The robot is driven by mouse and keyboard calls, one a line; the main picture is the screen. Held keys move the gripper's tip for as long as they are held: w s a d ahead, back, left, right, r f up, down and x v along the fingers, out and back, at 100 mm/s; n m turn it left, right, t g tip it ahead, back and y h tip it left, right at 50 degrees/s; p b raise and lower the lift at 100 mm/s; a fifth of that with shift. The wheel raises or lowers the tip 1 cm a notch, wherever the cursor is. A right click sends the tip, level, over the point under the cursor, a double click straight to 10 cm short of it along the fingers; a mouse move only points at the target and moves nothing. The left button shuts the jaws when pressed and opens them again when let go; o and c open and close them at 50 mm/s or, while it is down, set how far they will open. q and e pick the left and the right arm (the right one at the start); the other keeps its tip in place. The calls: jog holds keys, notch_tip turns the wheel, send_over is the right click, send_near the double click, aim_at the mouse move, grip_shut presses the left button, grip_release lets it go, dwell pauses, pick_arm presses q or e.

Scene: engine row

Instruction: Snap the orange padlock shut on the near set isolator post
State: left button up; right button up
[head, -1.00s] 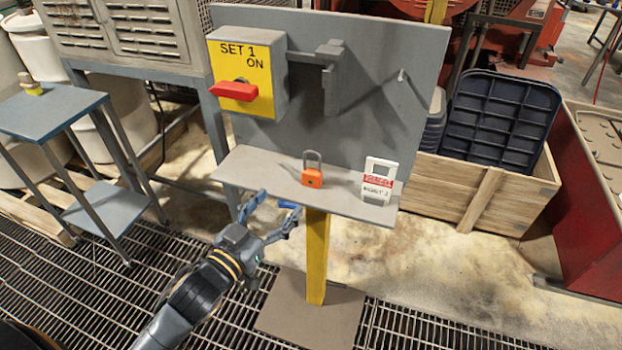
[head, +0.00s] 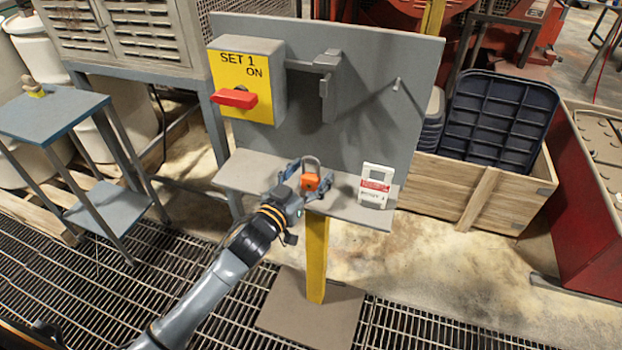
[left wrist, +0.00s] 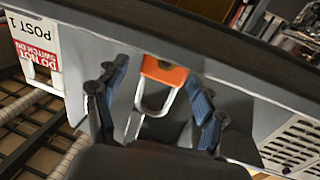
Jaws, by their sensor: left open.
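The orange padlock (head: 310,182) stands upright on the grey shelf (head: 248,174) of the post, its grey shackle upward. I cannot tell whether the shackle is latched. My left gripper (head: 312,178) is open with its blue-padded fingers on either side of the padlock. In the left wrist view the padlock (left wrist: 164,72) lies between the spread fingers, with gaps on both sides. The yellow isolator box (head: 240,75) reads SET 1 ON and has a red handle (head: 234,98). A grey bracket (head: 328,98) extends to its right. My right gripper is out of view.
A white and red tag (head: 375,186) stands on the shelf right of the padlock. A small peg (head: 397,83) sticks out of the grey panel (head: 365,110). A wooden crate (head: 510,195) with dark trays is at right. A blue side table (head: 50,117) is at left.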

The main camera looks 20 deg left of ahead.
pick_arm(q)
jog(key=c, duration=1.3)
jog(key=shift+c, duration=0.3)
jog(key=shift+r, duration=0.1)
jog(key=shift+r, duration=0.6)
jog(key=s+a+r+b, duration=0.1)
jog(key=s+a+r, duration=0.8)
jog(key=a+r, duration=0.1)
jog(key=shift+s+a+r+b, duration=0.25)
jog(key=shift+r+b, duration=0.15)
jog(key=shift+r, duration=0.5)
